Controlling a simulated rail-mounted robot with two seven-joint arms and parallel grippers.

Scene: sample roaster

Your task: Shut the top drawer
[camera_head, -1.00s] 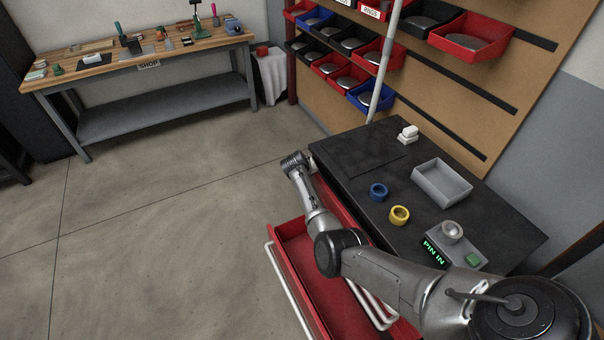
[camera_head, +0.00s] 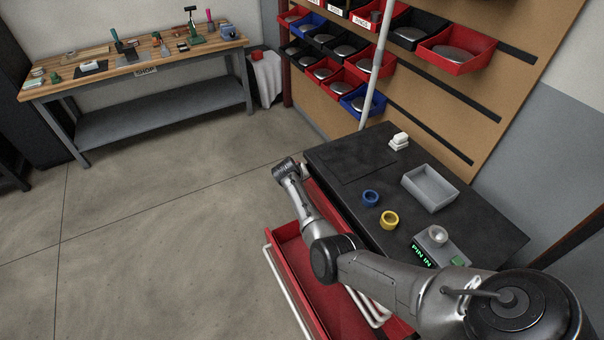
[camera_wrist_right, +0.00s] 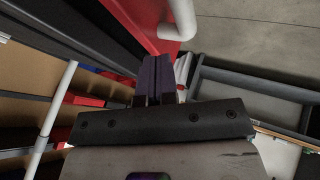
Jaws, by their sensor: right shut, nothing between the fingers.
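A red drawer (camera_head: 292,255) stands pulled out from the front of the dark-topped bench, with a long white bar handle (camera_head: 287,293) along its outer side. More white handle bars (camera_head: 374,312) show nearer the bench, partly behind my right arm. My right arm reaches over the drawer, its wrist end beyond the drawer's far end; the fingers are hidden in the head view. In the right wrist view my right gripper (camera_wrist_right: 154,78) is shut and empty. Red drawer or cabinet surface (camera_wrist_right: 140,20) and a white handle (camera_wrist_right: 182,18) are just beyond the fingertips; contact cannot be told. My left gripper is not in view.
The bench top (camera_head: 335,172) holds a grey tray (camera_head: 431,188), a blue ring (camera_head: 370,198), a yellow ring (camera_head: 389,220) and a device reading "PIN IN" (camera_head: 424,252). A white pole (camera_head: 376,75) rises behind it. The floor left of the drawer is clear.

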